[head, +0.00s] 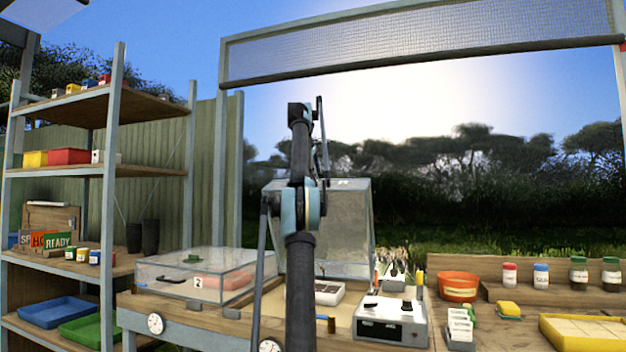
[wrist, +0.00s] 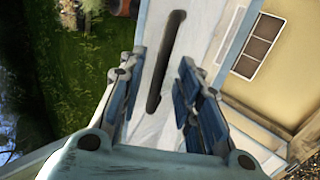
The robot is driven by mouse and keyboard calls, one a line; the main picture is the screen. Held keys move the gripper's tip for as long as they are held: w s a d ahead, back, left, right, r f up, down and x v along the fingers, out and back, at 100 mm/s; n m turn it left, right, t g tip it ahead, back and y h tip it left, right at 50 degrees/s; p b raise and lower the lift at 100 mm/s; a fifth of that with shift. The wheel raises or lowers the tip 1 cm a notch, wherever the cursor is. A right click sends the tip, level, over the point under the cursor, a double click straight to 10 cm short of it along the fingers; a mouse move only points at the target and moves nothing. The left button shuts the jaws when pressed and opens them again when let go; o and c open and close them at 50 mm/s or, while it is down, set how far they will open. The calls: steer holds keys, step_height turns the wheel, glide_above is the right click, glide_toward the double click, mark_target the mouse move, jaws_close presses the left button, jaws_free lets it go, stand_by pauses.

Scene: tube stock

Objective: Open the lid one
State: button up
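A clear lid (head: 345,240) stands raised, nearly upright, on a box with a sandy floor behind my arm. Most of its left side is hidden by the arm, and the mark at its top edge is too small to read surely. In the wrist view, the pale lid (wrist: 203,45) runs between my fingers, with a long dark handle (wrist: 165,62) on it. My gripper (wrist: 157,75) is open, its fingers apart on either side of the handle; I cannot tell whether either touches the lid. A second clear box (head: 225,272), marked 2, is closed at left.
A white tray (head: 328,292) lies in the open box. A grey instrument (head: 391,321) stands in front on the right, with an orange bowl (head: 458,287) beyond it. Shelving (head: 112,180) stands at left. Above the raised lid is open air below a mesh panel (head: 420,45).

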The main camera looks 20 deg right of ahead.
steer(key=s+a, duration=0.8)
steer(key=s, duration=0.1)
steer(key=shift+s, duration=0.15)
stand_by(0.6)
stand_by(0.5)
steer(key=s+a+f+m+g+y, duration=0.1)
steer(key=s+a+f+m, duration=0.2)
steer(key=s+a+f, duration=0.4)
steer(key=s+a+f+m+g+y, duration=0.1)
steer(key=s+a+f, duration=0.7)
steer(key=s+f, duration=1.6)
steer(key=s+a+f+m+g+y, duration=0.2)
steer(key=s+a+f+m, duration=0.3)
steer(key=s+f, duration=1.1)
step_height(320, 180, down, 16)
steer(key=shift+a+f+m+y, duration=0.1)
steer(key=shift+a+m+y, duration=0.2)
steer(key=shift+a+y, duration=0.7)
steer(key=shift+a+h, duration=0.25)
steer(key=shift+h, duration=0.05)
steer(key=shift+w+f, duration=0.15)
steer(key=shift+w, duration=0.2)
